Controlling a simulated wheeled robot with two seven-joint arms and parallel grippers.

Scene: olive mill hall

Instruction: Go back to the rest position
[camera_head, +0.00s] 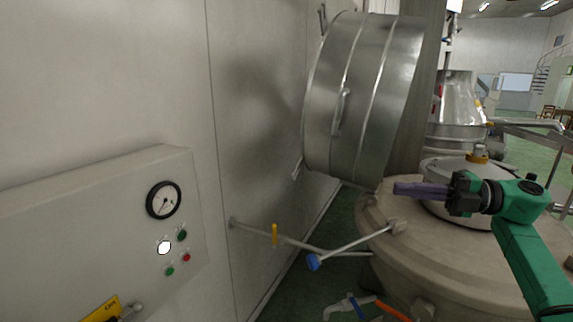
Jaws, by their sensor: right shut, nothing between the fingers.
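My right gripper (400,188) reaches in from the right on my green arm. Its purple fingers point left and are shut with nothing between them. In this view it stands in front of the beige rounded tank top (385,212) and just right of the lower edge of the big steel drum (358,95). I cannot tell how far it is from either. My left gripper is not in view.
A control panel (95,200) with a gauge (164,200) and several buttons is at the left. Pipes with a yellow handle (275,235) and a blue handle (313,262) run low in the middle. A steel hopper (457,100) stands behind. Green floor shows at far right.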

